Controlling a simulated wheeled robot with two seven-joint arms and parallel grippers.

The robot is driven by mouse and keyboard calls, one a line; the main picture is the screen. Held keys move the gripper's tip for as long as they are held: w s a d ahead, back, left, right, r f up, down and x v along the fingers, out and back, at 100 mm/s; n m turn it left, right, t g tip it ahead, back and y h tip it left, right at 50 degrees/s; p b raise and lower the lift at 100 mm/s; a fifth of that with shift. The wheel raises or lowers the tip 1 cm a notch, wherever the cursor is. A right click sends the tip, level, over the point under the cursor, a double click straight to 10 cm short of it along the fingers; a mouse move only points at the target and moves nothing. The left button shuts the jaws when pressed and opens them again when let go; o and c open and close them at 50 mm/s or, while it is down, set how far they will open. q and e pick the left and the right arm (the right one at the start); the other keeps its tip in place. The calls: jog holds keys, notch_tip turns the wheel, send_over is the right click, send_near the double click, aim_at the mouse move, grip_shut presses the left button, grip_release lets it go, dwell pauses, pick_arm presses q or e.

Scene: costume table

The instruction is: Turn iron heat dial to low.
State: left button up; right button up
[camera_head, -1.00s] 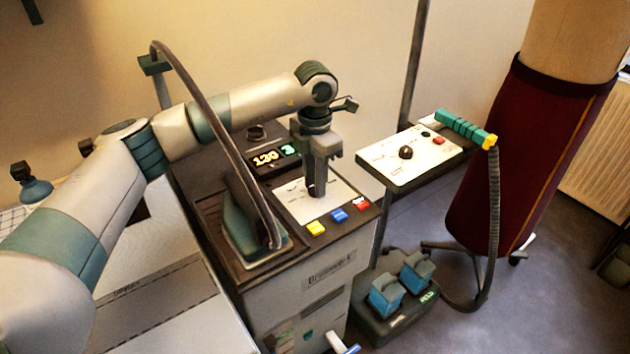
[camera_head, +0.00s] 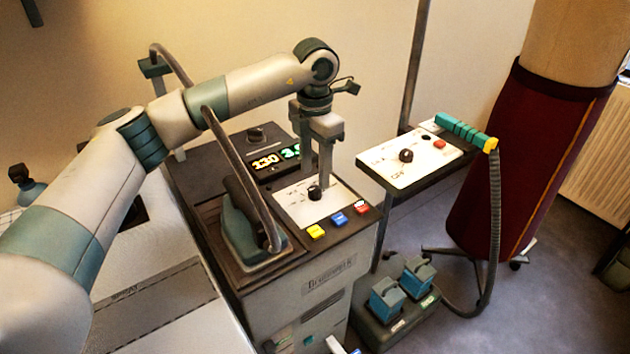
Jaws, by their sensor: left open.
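The iron station (camera_head: 232,305) is a dark-topped cabinet with a white dial panel (camera_head: 296,208) on its top. A small black dial (camera_head: 315,193) stands on that panel. The dial's pointer setting is too small to read. My left gripper (camera_head: 318,182) points down over the panel, its two fingers apart. The fingertips are just above or behind the dial; I cannot tell whether they touch it. A green-and-dark iron (camera_head: 243,225) rests on the left of the station top. My right gripper is not in view.
A lit display (camera_head: 275,160) and yellow, blue and red buttons (camera_head: 340,218) flank the panel. A second panel with a black knob (camera_head: 406,156) stands to the right, with a teal hose handle (camera_head: 460,131). A foot pedal (camera_head: 388,300) is on the floor.

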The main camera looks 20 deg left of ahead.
aim_at(315, 189)
pick_arm(q)
notch_tip(315, 189, up, 13)
jog(key=b, duration=0.1)
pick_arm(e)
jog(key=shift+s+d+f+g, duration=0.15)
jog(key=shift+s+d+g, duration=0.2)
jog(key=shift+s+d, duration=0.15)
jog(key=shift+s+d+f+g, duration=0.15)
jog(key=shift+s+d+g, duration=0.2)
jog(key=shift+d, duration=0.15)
pick_arm(q)
jog(key=shift+s+f, duration=0.1)
jog(key=shift+f, duration=0.05)
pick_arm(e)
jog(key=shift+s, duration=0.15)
